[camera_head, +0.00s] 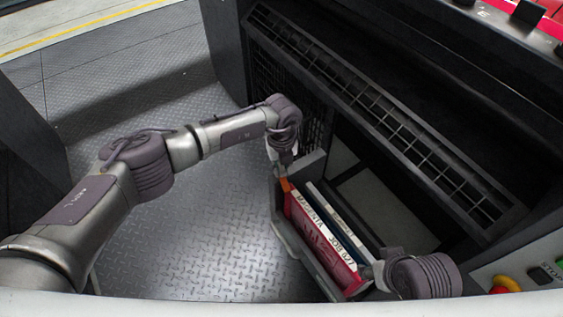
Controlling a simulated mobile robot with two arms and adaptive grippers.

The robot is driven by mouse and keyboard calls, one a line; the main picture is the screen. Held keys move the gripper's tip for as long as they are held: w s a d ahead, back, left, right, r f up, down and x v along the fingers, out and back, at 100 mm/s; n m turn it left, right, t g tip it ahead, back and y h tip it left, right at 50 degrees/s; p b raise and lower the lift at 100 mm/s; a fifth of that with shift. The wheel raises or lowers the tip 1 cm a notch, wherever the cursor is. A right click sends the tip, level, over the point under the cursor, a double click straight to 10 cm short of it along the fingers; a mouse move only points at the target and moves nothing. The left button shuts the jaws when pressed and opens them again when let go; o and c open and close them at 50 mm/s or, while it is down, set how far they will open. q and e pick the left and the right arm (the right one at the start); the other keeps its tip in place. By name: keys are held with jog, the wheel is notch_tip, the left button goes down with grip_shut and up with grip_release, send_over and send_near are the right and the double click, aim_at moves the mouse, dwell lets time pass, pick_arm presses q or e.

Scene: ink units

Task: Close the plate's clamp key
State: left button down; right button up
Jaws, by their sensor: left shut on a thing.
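My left gripper (284,160) points down at the far end of an open grey case (290,243). It is shut on a small orange piece (284,184) at its tips, mostly hidden by the gripper; I cannot tell for certain whether this is the clamp key. A red plate unit (322,240) with a white edge lettered "MAGENTA" and "JOB" stands in the case. A dark blue unit with a pale edge (333,214) stands beside it. My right gripper (376,271) is at the near end of the case; its fingers are too hidden to read.
A dark machine with a long slotted grille (390,130) rises behind and right of the case. A yellow-based red button (507,284) is at the lower right. The patterned metal floor (215,215) left of the case is clear.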

aim_at(282, 168)
pick_arm(q)
jog(key=shift+r+n+p, duration=0.1)
jog(key=shift+n+p, duration=0.8)
jog(key=shift+n, duration=0.7)
pick_arm(e)
jog(key=shift+v, duration=1.05)
jog(key=shift+w+d+f, duration=0.1)
jog(key=shift+w+f, duration=0.05)
jog(key=shift+f, duration=0.45)
pick_arm(q)
jog(key=c, duration=1.1)
grip_release()
pick_arm(e)
jog(key=shift+w, duration=0.1)
jog(key=shift+w+r, duration=0.1)
pick_arm(q)
notch_tip(282, 168, up, 12)
jog(key=shift+f, duration=0.1)
jog(key=shift+s, duration=0.1)
pick_arm(e)
jog(key=shift+s, duration=0.2)
